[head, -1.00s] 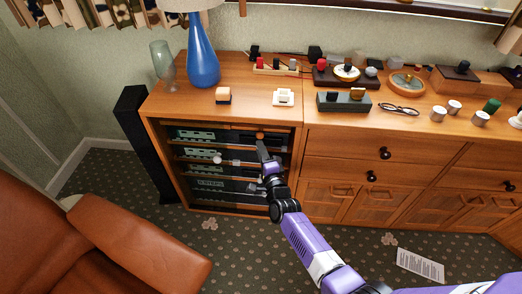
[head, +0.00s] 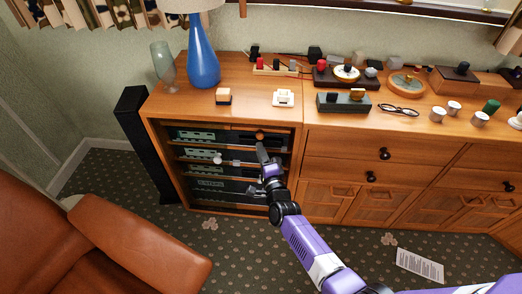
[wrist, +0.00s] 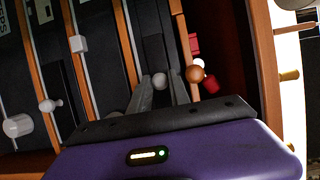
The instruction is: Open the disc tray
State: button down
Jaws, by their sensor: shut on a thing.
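The hi-fi cabinet (head: 172,165) is open-fronted, with several dark units with pale green displays on its shelves. In the wrist view my gripper (wrist: 159,92) is shut on a small pale grey round knob (wrist: 159,81), its two grey fingers on either side. The disc tray is not clearly told apart from the dark unit front behind this knob. In the head view my arm reaches to the right part of the cabinet and partly hides the units; the fingertips are hard to make out. An orange-brown knob (wrist: 195,73) is close beside my fingers.
A white knob (head: 217,159) stands out from the shelf front. A black speaker (head: 145,140) is left of the cabinet, and a brown leather chair (head: 120,240) is in front. A blue lamp (head: 203,55) and small items stand on top.

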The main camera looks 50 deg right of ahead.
jog(key=s+a+p, duration=0.6)
jog(key=s+a, duration=0.5)
jog(key=a, duration=0.3)
jog(key=shift+s+a, duration=0.3)
jog(key=shift+a, duration=0.05)
jog(key=c, duration=1.2)
grip_release()
jog(key=shift+c, duration=0.2)
jog(key=v, duration=0.7)
jog(key=shift+s+a, duration=0.25)
jog(key=shift+s, duration=0.05)
